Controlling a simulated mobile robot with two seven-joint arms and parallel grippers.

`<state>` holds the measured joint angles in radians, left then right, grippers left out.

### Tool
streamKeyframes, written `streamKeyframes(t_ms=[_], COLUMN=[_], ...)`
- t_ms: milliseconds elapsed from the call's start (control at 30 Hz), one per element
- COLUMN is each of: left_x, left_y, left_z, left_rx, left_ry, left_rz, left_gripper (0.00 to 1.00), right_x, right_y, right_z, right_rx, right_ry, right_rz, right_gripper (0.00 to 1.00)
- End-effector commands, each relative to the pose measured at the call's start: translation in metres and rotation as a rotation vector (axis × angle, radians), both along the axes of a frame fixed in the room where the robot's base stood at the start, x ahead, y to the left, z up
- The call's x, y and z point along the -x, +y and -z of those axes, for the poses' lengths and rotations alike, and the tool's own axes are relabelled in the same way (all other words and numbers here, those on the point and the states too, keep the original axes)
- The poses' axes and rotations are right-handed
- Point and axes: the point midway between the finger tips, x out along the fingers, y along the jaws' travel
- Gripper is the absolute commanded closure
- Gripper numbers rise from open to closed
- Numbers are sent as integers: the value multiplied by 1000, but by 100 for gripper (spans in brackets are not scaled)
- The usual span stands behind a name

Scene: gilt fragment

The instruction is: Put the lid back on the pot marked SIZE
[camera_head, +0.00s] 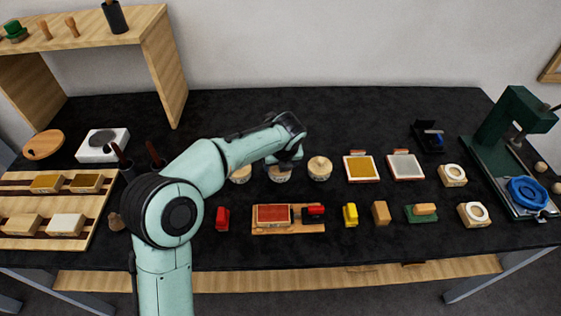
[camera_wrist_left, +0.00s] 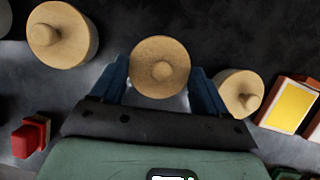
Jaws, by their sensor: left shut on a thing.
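Three small pale pots stand in a row behind the front blocks: a left pot (camera_head: 240,175), a middle pot (camera_head: 280,175) and a right pot (camera_head: 320,170). Their labels are too small to read, so I cannot tell which says SIZE. My left gripper (camera_head: 285,156) is over the middle pot. Knobbed lids show on the left pot (camera_wrist_left: 62,35) and right pot (camera_wrist_left: 240,93).
A red pad on a wooden tray (camera_head: 260,231) and several small blocks lie in front. Yellow (camera_head: 361,168) and grey (camera_head: 405,166) pads lie to the right, before a green press (camera_head: 505,130). A slatted rack (camera_head: 85,222) and wooden shelf (camera_head: 165,70) stand left. Dark table behind the pots is clear.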

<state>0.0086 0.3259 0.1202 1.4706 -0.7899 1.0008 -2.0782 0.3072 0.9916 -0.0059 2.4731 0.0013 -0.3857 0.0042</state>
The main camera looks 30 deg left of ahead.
Motion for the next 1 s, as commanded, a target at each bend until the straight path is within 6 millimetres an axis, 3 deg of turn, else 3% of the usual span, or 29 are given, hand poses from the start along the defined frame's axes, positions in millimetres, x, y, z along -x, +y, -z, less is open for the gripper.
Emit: streamKeyframes(t_ms=[1000], left_x=[0], left_y=[0], left_z=[0], left_rx=[0], left_ry=[0], left_rz=[0], left_gripper=[54], right_x=[-2], right_y=[0], right_z=[-7], right_rx=[0], right_ry=[-2], right_rz=[0], right_gripper=[57])
